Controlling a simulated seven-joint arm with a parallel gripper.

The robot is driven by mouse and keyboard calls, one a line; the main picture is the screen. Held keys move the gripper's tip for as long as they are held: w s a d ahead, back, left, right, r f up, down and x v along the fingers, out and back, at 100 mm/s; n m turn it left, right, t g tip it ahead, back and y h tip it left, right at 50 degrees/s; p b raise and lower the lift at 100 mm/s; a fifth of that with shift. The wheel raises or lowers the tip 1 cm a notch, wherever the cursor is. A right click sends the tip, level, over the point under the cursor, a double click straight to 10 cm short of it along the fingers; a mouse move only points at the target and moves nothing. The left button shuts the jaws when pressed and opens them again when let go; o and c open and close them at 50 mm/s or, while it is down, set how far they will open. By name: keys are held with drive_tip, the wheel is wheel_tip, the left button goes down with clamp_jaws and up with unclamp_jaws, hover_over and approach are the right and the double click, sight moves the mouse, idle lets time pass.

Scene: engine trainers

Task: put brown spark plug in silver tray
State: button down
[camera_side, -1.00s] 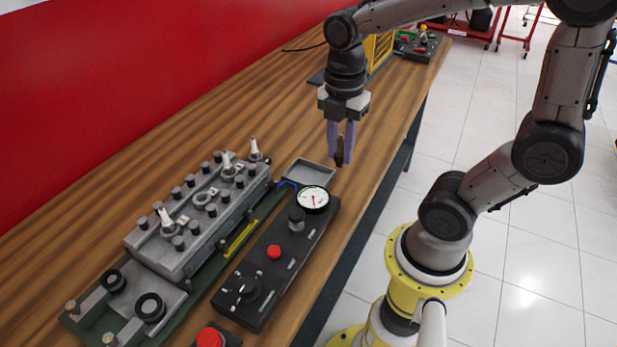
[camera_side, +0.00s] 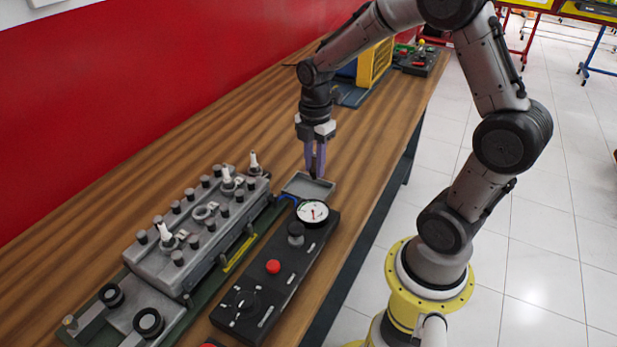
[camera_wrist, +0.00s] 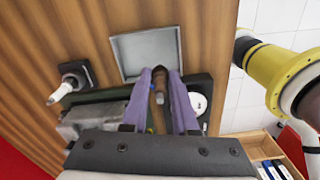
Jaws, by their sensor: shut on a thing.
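My gripper (camera_side: 316,160) has purple fingers and is shut on the brown spark plug (camera_wrist: 159,88), which shows between the fingertips in the wrist view. In the side view the plug is a small dark shape at the fingertips, mostly hidden by them. The silver tray (camera_side: 304,191) is a shallow grey rectangle on the wooden table, and my fingertips are just above its far part in the side view. In the wrist view the tray (camera_wrist: 146,56) lies ahead of the fingertips and looks empty.
A grey engine head (camera_side: 200,222) with several white spark plugs stands left of a black panel (camera_side: 280,262) with a dial gauge (camera_side: 312,212) and red button. A yellow unit (camera_side: 375,62) stands farther back. The wooden table (camera_side: 130,195) has bare room behind the engine head.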

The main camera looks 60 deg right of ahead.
drive_tip(key=shift+w+d+f, duration=0.25)
drive_tip(key=shift+w+f, duration=0.5)
drive_tip(key=shift+f, duration=0.2)
drive_tip(key=shift+w+d+f, duration=0.1)
drive_tip(key=shift+w+f, duration=0.1)
drive_tip(key=shift+f, duration=1.5)
drive_tip(key=shift+f, duration=0.15)
drive_tip(key=c, duration=0.7)
unclamp_jaws()
wheel_tip(320, 180, up, 11)
drive_tip(key=s+a+r+m+t, duration=0.2)
drive_tip(key=s+a+m, duration=0.1)
drive_tip(key=s+m, duration=0.2)
drive_tip(key=s+a+r+m+t, duration=0.1)
drive_tip(key=s+a+r+m, duration=0.2)
drive_tip(key=s+a+m, duration=0.1)
drive_tip(key=s+a+r+m+t, duration=0.2)
drive_tip(key=s+a+r+m, duration=0.1)
drive_tip(key=s+m, duration=0.3)
drive_tip(key=shift+s+a+r+t, duration=0.1)
drive_tip(key=shift+s+a+t, duration=0.2)
drive_tip(key=shift+s, duration=0.25)
